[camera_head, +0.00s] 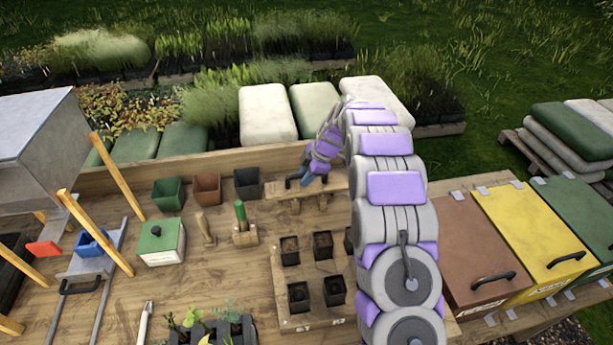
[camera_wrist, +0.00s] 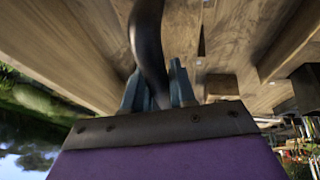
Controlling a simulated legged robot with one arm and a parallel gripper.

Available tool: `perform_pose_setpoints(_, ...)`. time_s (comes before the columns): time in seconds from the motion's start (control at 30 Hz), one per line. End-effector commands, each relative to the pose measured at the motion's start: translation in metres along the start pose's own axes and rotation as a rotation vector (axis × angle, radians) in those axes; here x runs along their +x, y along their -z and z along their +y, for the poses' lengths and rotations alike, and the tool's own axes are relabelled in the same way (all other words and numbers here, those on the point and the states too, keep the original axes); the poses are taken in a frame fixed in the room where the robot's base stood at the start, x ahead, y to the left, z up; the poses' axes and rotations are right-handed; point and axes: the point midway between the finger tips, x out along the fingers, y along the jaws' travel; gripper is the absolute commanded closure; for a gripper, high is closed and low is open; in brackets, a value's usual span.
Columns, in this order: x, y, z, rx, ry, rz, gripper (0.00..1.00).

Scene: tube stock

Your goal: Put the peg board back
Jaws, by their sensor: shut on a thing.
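The peg board (camera_head: 335,187) is a short wooden board at the back of the bench, near the back wall. Stubby pegs show under it; whether they touch the bench top I cannot tell. My gripper (camera_head: 305,181) is over its left part, reaching in from the upper right. In the wrist view my gripper (camera_wrist: 157,92) is shut on a dark curved handle (camera_wrist: 149,40), which appears to belong to the board. Wood fills the upper part of that view.
Pots (camera_head: 247,183) stand left of the board. A green-handled tool in a wooden block (camera_head: 244,236) and a tray of dark pots (camera_head: 310,318) lie nearer. My arm covers the bench's right part. Lidded bins (camera_head: 530,235) stand right. Some bare bench lies left of the tray.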

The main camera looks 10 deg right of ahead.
Motion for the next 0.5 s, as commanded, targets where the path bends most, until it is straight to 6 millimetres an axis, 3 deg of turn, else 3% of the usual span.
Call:
perform_pose_setpoints(0.07,0.002,-0.0012,-0.0001,0.0,-0.001,0.0,1.0)
perform_pose_setpoints(0.1,0.0022,-0.0013,-0.0002,0.0,-0.001,0.0,0.74)
perform_pose_setpoints(0.37,0.0013,-0.0012,0.0,0.0,0.0,0.0,0.49)
perform_pose_setpoints(0.5,0.0015,-0.0013,-0.0001,0.001,0.0,0.0,0.49)
